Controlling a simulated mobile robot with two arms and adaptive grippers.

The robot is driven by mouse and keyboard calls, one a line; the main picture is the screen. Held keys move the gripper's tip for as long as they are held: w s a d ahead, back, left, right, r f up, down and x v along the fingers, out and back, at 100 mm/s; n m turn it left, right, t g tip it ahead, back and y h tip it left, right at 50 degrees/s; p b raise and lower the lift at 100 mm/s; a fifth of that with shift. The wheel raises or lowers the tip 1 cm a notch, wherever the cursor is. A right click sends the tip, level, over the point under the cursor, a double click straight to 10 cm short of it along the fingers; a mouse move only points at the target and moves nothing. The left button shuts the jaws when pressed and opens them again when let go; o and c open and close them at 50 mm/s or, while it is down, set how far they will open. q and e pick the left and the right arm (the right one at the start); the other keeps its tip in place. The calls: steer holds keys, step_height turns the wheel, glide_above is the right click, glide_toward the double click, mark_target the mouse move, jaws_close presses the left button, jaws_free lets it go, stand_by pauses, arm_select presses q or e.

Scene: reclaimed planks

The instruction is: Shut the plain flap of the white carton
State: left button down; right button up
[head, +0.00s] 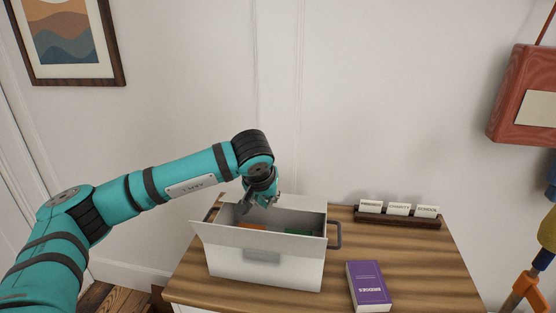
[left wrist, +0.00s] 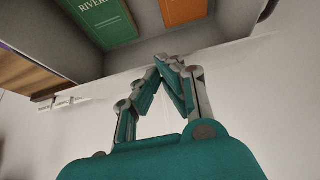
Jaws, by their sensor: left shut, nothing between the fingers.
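The white carton (head: 265,268) stands on the wooden top with its mouth open. A front flap (head: 258,237) stands out along the near rim, and another white flap (head: 300,203) rises at the back. I cannot tell for sure which is the plain one. A green book (left wrist: 101,22) and an orange book (left wrist: 183,10) lie inside. My left gripper (head: 259,206) is over the back part of the carton, pointing down. In the left wrist view its fingertips (left wrist: 168,62) meet, shut and empty, close to a pale flap; contact is unclear. My right gripper is out of view.
A purple book (head: 369,287) lies right of the carton on the wooden top (head: 420,265). A dark handle (head: 335,234) sticks out at the carton's right side. A rack with white cards (head: 398,218) stands at the back right. A red box (head: 525,100) is higher up at the right.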

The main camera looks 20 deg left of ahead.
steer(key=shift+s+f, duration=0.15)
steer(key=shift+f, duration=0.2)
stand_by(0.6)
